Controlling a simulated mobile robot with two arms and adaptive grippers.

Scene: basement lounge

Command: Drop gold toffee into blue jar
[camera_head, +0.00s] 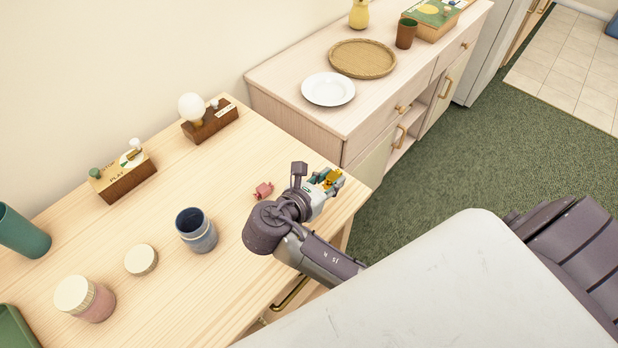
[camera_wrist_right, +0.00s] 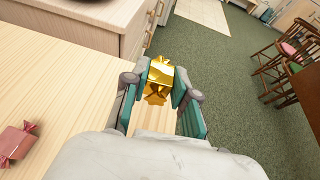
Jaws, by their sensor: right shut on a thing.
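The gold toffee (camera_wrist_right: 157,78) is a shiny wrapped sweet between the fingers of my right gripper (camera_wrist_right: 160,88), which is shut on it. In the head view the right gripper (camera_head: 326,181) is over the right end of the wooden table, with the gold toffee (camera_head: 329,177) showing between its fingers. The blue jar (camera_head: 197,232) stands open and upright on the table, left of the right gripper and apart from it. A round pale lid (camera_head: 141,260) lies flat on the table, left of the jar. My left gripper is not in view.
A pink wrapped sweet (camera_head: 263,190) lies between the jar and my right gripper; it also shows in the wrist view (camera_wrist_right: 17,144). A lidded pink jar (camera_head: 86,298), a green cup (camera_head: 22,232) and two small wooden blocks stand left and behind. A sideboard (camera_head: 285,95) adjoins the table.

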